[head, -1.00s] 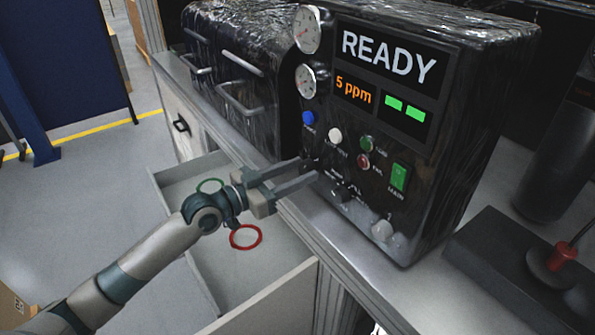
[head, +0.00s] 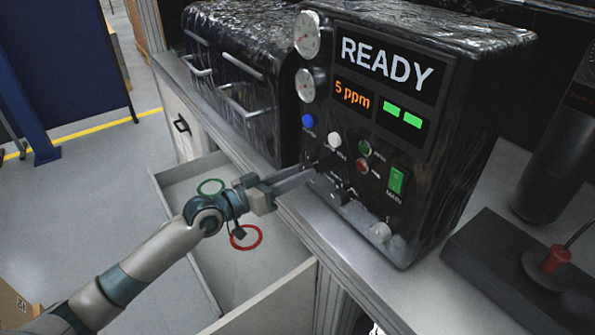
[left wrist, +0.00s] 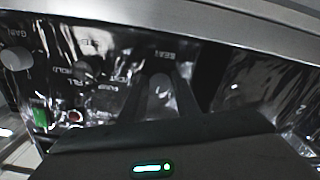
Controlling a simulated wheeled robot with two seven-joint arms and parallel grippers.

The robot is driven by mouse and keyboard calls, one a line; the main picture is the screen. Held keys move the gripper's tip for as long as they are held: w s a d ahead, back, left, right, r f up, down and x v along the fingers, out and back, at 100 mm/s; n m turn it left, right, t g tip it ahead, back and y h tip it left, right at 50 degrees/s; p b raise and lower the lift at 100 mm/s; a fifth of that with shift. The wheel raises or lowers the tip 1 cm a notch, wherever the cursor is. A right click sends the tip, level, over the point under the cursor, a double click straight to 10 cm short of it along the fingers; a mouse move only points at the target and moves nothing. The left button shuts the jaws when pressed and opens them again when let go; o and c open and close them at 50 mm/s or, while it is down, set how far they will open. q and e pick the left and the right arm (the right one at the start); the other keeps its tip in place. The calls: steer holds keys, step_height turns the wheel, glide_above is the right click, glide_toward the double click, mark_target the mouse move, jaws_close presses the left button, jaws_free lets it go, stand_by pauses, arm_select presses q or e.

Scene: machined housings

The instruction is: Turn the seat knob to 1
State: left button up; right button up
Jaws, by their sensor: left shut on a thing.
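The black test unit (head: 455,150) stands on the bench with a READY display and a front panel of knobs and buttons. My left gripper (head: 311,173) is at the left part of this panel, its fingers pointing at it. In the left wrist view, the fingers (left wrist: 160,95) close around the grey seat knob (left wrist: 158,86), below an upside-down label that seems to read SEAT. The fingers mostly hide the knob in the head view, and its pointer setting cannot be read. My right gripper is not in view.
A dark selector knob (head: 341,195) and a white knob (head: 380,232) sit lower right on the panel. A green main switch (head: 397,180) is above them.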

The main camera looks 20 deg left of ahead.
arm_select(q)
steer(key=n+p, duration=0.1)
steer(key=n, duration=0.3)
steer(key=shift+r+n+p, duration=0.15)
steer(key=shift+n+p, duration=0.15)
steer(key=shift+p, duration=0.1)
steer(key=shift+n+p, duration=0.65)
steer(key=shift+n, duration=1.25)
steer(key=o, duration=1)
steer(key=shift+o, duration=0.2)
steer(key=shift+s, duration=0.1)
